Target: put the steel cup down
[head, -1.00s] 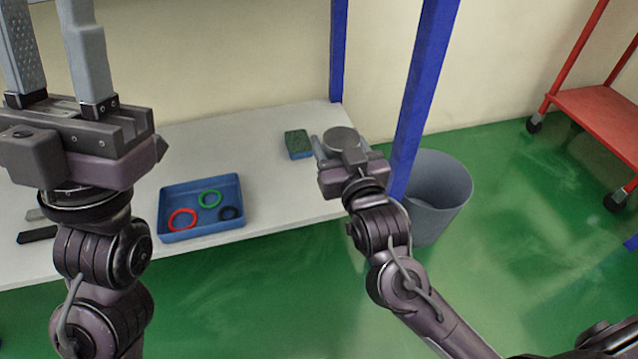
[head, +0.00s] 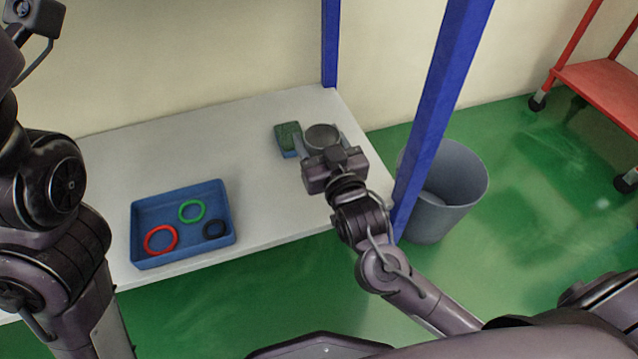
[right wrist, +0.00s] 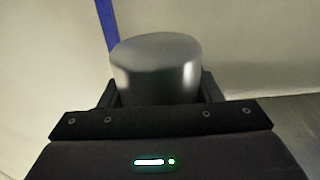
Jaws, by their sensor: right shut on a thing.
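The steel cup (head: 321,137) is a small round grey cup at the right end of the white table, right of the sponge. My right gripper (head: 319,149) is shut on it, a finger on either side. In the head view its open top faces up; the gripper body hides its lower front, so I cannot tell if its base touches the table. In the right wrist view the cup (right wrist: 155,68) stands between the fingers, its lower part hidden by the gripper body. My left arm shows at the left edge of the head view, its jaws out of frame.
A green and blue sponge (head: 287,138) lies just left of the cup. A blue tray (head: 184,250) with red, green and dark rings is at the table's (head: 235,125) front left. A blue post (head: 437,110) and grey bin (head: 455,205) stand right. The table's middle is clear.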

